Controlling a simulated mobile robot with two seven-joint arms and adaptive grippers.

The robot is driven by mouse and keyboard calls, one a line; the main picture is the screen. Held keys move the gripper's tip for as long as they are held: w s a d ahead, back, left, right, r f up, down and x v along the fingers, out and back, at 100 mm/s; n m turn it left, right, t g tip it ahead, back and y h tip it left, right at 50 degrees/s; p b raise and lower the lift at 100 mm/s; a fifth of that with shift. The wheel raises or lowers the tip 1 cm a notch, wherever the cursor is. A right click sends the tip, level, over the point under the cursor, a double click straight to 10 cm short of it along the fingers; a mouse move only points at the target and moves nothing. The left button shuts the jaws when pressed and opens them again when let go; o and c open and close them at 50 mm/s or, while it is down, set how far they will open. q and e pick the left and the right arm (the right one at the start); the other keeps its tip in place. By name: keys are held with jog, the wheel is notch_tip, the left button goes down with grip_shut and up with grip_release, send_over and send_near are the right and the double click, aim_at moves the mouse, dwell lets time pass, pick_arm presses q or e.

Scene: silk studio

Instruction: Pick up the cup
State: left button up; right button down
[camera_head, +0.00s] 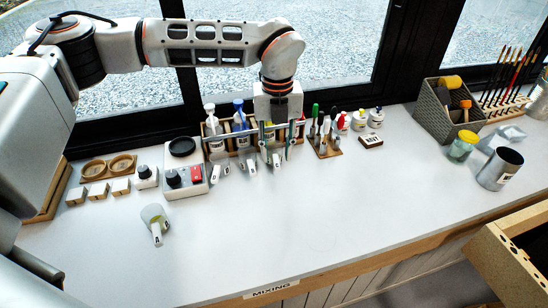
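A small white cup (152,212) with a labelled handle stands alone on the left front of the worktop, with something yellowish inside. Similar small pale cups or scoops with labelled handles, such as one (219,173), stand in a row before the bottle rack. A grey metal cup (500,169) stands at the right. My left gripper (275,158) points down over the right end of the row, its fingers apart. One small piece (276,160) shows between or just behind the fingertips; I cannot tell whether they touch it. My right gripper is out of view.
The bottle rack (215,128) and a brush holder (323,146) stand close around my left gripper. A device with a red switch (185,178) is to the left. A yellow-lidded jar (462,146) is beside the metal cup. The middle front of the worktop (300,220) is clear.

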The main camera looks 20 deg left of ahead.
aim_at(277, 165)
pick_arm(q)
jog(key=shift+s+f, duration=0.15)
jog(key=shift+f, duration=2.5)
jog(key=shift+d, duration=0.1)
grip_shut()
